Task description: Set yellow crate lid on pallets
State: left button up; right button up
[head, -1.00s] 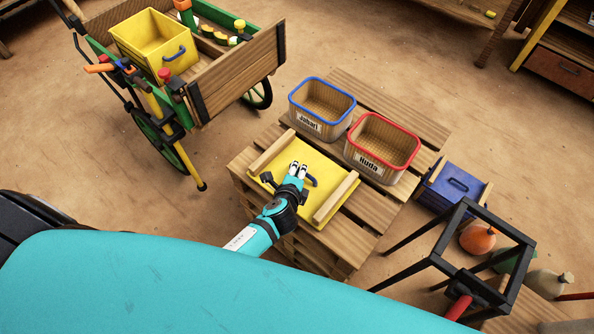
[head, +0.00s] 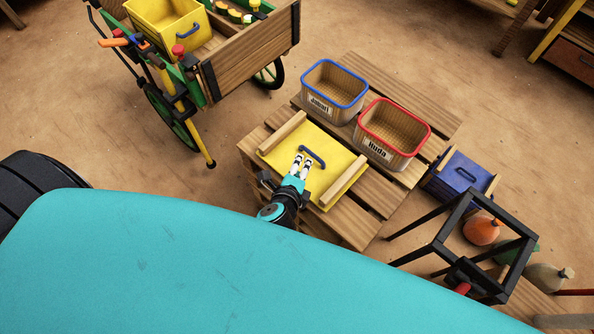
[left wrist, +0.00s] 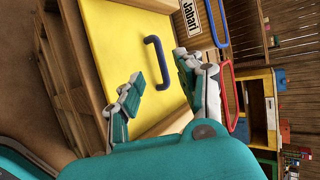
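The yellow crate lid (head: 283,150) lies flat on the stacked wooden pallets (head: 390,190), with a wooden batten along each of two sides and a blue handle (head: 313,157) in its middle. It also shows in the left wrist view (left wrist: 115,45), where the handle (left wrist: 157,62) stands clear in front of the fingers. My left gripper (head: 302,163) is over the near part of the lid, beside the handle. My right gripper is out of view.
A blue-rimmed basket marked Jabari (head: 335,92) and a red-rimmed basket marked Huda (head: 392,135) stand behind the lid. A cart (head: 247,58) holding a yellow crate (head: 168,25) is at upper left. A blue crate (head: 458,175) and black stand (head: 432,240) are right.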

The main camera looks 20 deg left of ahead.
pick_arm(q)
jog(key=shift+v, duration=1.4)
